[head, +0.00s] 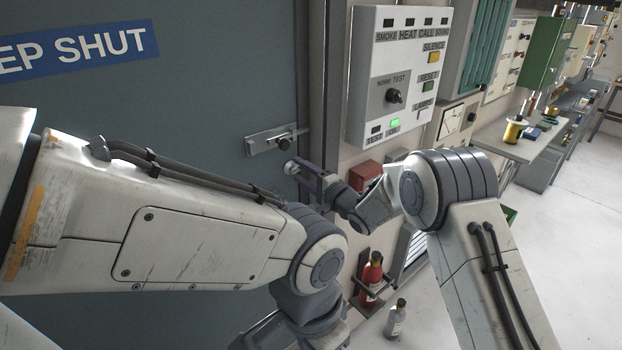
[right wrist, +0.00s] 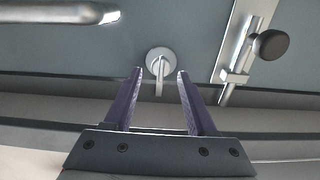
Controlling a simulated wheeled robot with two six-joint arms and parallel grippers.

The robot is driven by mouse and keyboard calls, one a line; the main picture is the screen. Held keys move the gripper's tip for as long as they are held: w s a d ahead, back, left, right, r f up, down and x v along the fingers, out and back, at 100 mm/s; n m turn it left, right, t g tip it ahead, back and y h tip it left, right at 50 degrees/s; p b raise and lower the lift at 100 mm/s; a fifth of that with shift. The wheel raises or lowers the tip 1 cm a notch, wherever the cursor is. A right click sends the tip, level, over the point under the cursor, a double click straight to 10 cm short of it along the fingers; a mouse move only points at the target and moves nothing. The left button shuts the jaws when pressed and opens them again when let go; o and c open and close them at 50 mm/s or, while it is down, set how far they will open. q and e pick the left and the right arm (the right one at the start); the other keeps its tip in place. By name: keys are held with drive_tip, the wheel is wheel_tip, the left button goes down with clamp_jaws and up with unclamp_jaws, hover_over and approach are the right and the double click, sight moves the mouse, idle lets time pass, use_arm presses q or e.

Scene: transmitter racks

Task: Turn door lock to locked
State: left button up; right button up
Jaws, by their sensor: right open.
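The door lock is a small round silver turn-knob with a narrow thumb piece. In the right wrist view the lock (right wrist: 160,64) sits just beyond and between my fingertips, its thumb piece pointing down the picture. In the head view the lock (head: 290,167) shows on the grey door (head: 225,85), below the slide bolt, close to the fingertips. My right gripper (head: 310,176) is open and faces the lock; its two purple fingers (right wrist: 160,72) are spread on either side, with no grip visible. My left arm comes in from the left; its gripper is not visible.
A slide bolt (head: 272,139) with a dark knob (right wrist: 273,44) is mounted near the lock. A silver bar handle (right wrist: 60,13) is at the wrist view's upper left. An alarm panel (head: 398,75) hangs right of the door frame. A red extinguisher (head: 371,275) stands below.

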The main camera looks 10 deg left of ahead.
drive_tip(key=b+v, duration=0.3)
drive_tip(key=v, duration=0.7)
drive_tip(key=s+d+f+n+g+h, duration=0.1)
drive_tip(key=s+d+n+g+h, duration=0.2)
drive_tip(key=s, duration=0.9)
drive_tip(key=s+d+f+n+g+h, duration=0.2)
drive_tip(key=s+d+n+g+h, duration=0.2)
drive_tip(key=s, duration=0.9)
drive_tip(key=s+d+f+n+g+h, duration=0.2)
drive_tip(key=s+d+n+g+h, duration=0.2)
drive_tip(key=s, duration=0.9)
drive_tip(key=d+n+h, duration=0.2)
drive_tip(key=d+n, duration=0.2)
drive_tip(key=shift+f+b, duration=0.25)
drive_tip(key=shift+b, duration=0.1)
